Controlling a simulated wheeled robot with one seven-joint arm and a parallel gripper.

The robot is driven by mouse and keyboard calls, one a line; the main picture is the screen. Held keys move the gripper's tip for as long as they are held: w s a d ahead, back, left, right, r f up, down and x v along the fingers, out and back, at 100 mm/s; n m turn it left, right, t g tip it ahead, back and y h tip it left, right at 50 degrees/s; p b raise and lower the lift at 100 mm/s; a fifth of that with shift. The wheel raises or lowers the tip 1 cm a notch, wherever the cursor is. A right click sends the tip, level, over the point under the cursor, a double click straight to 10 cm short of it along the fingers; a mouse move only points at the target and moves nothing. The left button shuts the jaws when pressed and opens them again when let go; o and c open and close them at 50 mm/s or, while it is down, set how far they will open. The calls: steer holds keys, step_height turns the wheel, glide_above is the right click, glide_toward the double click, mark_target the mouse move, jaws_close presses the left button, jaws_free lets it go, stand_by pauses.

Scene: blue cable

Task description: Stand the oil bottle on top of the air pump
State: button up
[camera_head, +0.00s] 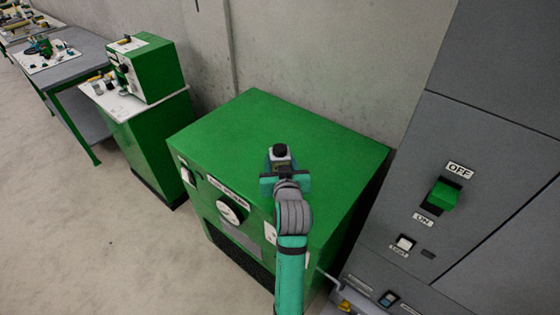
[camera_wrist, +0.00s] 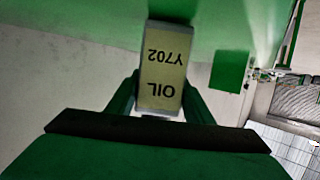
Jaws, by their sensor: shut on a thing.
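The air pump (camera_head: 255,125) is a large green cabinet with a flat, empty top and a round gauge on its front. My gripper (camera_head: 283,168) is over this top and shut on the oil bottle (camera_head: 281,153). The bottle's black cap points up in the head view, and the bottle looks upright. In the wrist view the oil bottle (camera_wrist: 163,65) shows a pale label reading OIL Y702, upside down in the picture, between the fingers of my gripper (camera_wrist: 161,103). I cannot tell whether its base touches the pump top.
A grey cabinet with a green switch (camera_head: 443,195) stands close on the right. A concrete wall (camera_head: 320,50) is behind the pump. A smaller green stand (camera_head: 150,130) with a green box (camera_head: 150,70) is at left. Open floor (camera_head: 80,230) lies front left.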

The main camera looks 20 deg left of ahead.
steer(key=shift+s+f, duration=0.1)
steer(key=shift+f, duration=0.15)
steer(key=o, duration=1.3)
steer(key=shift+a, duration=0.1)
steer(key=shift+r, duration=0.15)
steer(key=v, duration=1.2)
